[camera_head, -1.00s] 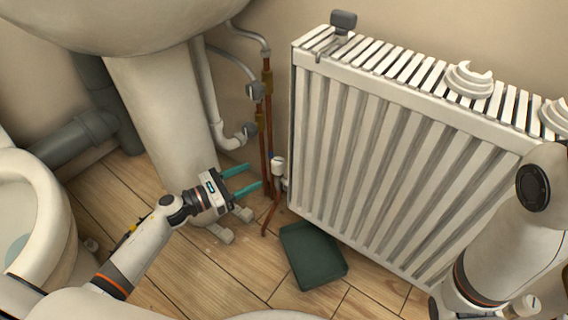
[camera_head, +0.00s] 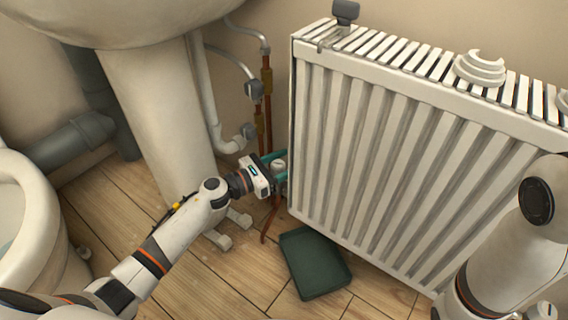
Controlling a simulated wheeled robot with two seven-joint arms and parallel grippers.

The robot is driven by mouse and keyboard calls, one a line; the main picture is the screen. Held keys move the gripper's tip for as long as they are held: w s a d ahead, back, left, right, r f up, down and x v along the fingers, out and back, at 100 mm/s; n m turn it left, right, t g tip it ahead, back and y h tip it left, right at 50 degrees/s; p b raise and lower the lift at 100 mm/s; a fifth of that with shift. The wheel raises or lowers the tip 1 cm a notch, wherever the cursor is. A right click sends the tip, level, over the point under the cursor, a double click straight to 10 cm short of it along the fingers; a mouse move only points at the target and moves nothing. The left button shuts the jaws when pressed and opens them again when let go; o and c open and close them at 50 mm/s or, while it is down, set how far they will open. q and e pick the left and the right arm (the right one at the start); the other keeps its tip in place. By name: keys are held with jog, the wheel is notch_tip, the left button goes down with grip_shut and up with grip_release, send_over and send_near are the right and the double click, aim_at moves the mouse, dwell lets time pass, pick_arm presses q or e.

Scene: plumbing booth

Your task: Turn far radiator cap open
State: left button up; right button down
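The far radiator cap (camera_head: 279,164) is a small white knob on the valve at the lower left end of the white radiator (camera_head: 385,150). My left gripper (camera_head: 279,168) reaches in from the left, with its teal fingers on either side of the cap. The fingers look about as far apart as before, and I cannot tell whether they touch it. They partly hide the cap and its valve. My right arm stands in front of the radiator at the lower right; its gripper is out of view.
A dark green tray (camera_head: 315,262) lies on the wooden floor below the valve. Copper pipes (camera_head: 267,100) rise behind the gripper. The basin pedestal (camera_head: 155,120) stands to the left, the toilet (camera_head: 30,220) at far left. White rings (camera_head: 480,70) lie on the radiator top.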

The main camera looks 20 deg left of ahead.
pick_arm(q)
jog(key=shift+c, duration=0.4)
jog(key=c, duration=0.9)
jog(key=shift+r, duration=0.1)
jog(key=shift+a+n+t+y+p, duration=0.1)
jog(key=shift+n+t+y+p, duration=0.95)
jog(key=shift+y, duration=0.45)
jog(key=shift+w+a+n+t+y, duration=0.15)
jog(key=shift+n+t+y, duration=0.4)
jog(key=shift+n+y, duration=0.55)
jog(key=shift+w+a+n+t+y, duration=0.15)
jog(key=shift+n+t+y, duration=0.5)
jog(key=shift+y, duration=0.75)
jog(key=shift+s, duration=0.1)
